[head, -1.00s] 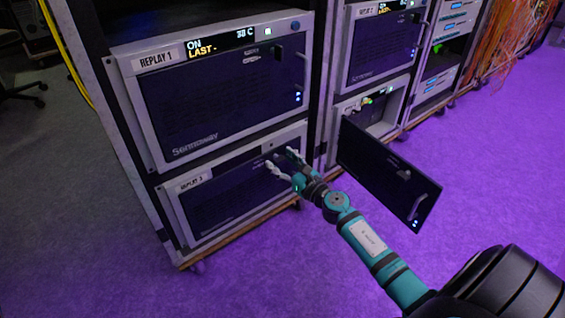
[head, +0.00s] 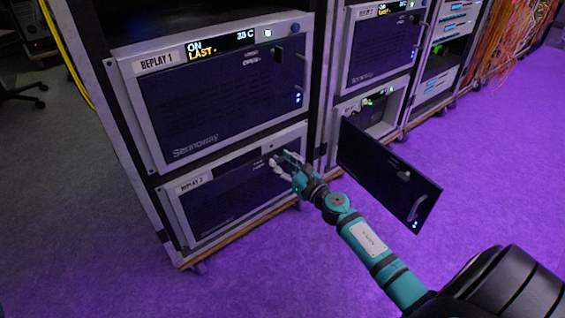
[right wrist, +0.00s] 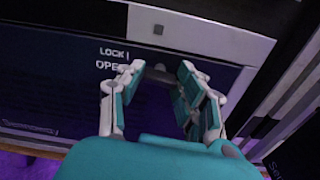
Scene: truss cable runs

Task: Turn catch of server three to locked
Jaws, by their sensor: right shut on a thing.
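Server three, labelled REPLAY 3 (head: 194,183), sits low in the near rack with its dark front door (head: 225,198) closed. My right gripper (head: 281,160) is at the upper right of that door. In the right wrist view the gripper (right wrist: 158,78) has its fingers around a dark catch (right wrist: 157,92), just right of the LOCK and OPEN markings (right wrist: 112,58). The fingers are shut on the catch, which they largely hide, so its exact angle is hard to tell. My left gripper is out of view.
The REPLAY 1 unit (head: 225,95) is directly above. To the right, a dark door (head: 388,172) of the neighbouring rack's lower unit hangs open, close beside my right arm. The purple-lit floor (head: 310,270) in front is clear.

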